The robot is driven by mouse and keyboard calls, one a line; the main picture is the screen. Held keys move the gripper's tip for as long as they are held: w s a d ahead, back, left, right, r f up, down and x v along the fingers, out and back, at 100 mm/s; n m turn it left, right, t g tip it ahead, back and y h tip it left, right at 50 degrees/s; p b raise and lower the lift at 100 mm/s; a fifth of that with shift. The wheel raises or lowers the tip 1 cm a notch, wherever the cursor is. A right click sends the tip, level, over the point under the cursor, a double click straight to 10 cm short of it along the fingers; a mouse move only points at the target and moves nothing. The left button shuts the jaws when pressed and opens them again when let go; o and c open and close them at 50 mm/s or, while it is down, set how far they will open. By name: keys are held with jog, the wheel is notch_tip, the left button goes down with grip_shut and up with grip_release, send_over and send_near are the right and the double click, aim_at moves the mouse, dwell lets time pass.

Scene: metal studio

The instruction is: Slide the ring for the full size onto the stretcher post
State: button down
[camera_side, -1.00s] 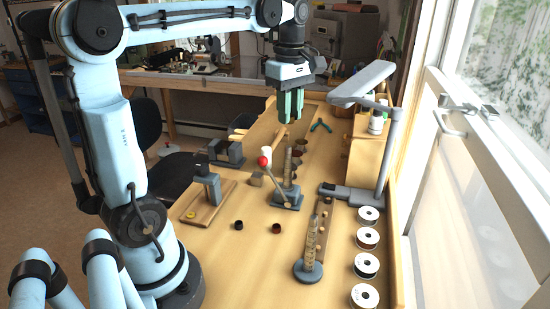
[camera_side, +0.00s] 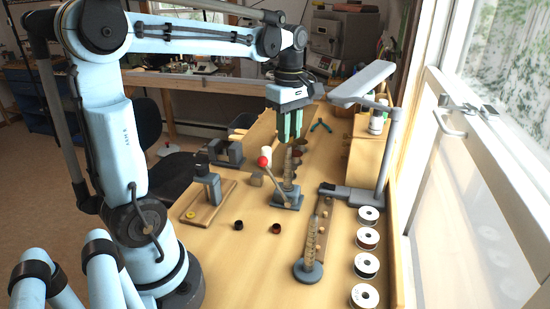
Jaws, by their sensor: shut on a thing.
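The stretcher post (camera_side: 288,167) is a tapered upright on a grey base (camera_side: 287,199), with a red-knobbed lever (camera_side: 265,163) beside it. My gripper (camera_side: 289,140) points straight down, its green fingers shut, with the tips at about the top of this post. The ring between the fingers is too small and hidden to make out, and I cannot tell whether it is around the post tip. A second tapered post (camera_side: 312,238) stands on a round grey base (camera_side: 308,272) nearer the camera. Two dark rings or cups (camera_side: 239,225) (camera_side: 277,228) lie on the bench.
A wooden stand with a grey clamp (camera_side: 207,194) and a grey vise (camera_side: 226,151) are to the left. Several wire spools (camera_side: 367,238) line the right edge by a lamp (camera_side: 372,155). The front left of the bench (camera_side: 240,265) is clear.

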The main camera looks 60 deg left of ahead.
jog(key=shift+f, duration=1.65)
dwell(0.4)
jog(key=c, duration=0.9)
grip_release()
jog(key=shift+o, duration=0.2)
jog(key=shift+r, duration=0.1)
notch_tip(320, 180, up, 12)
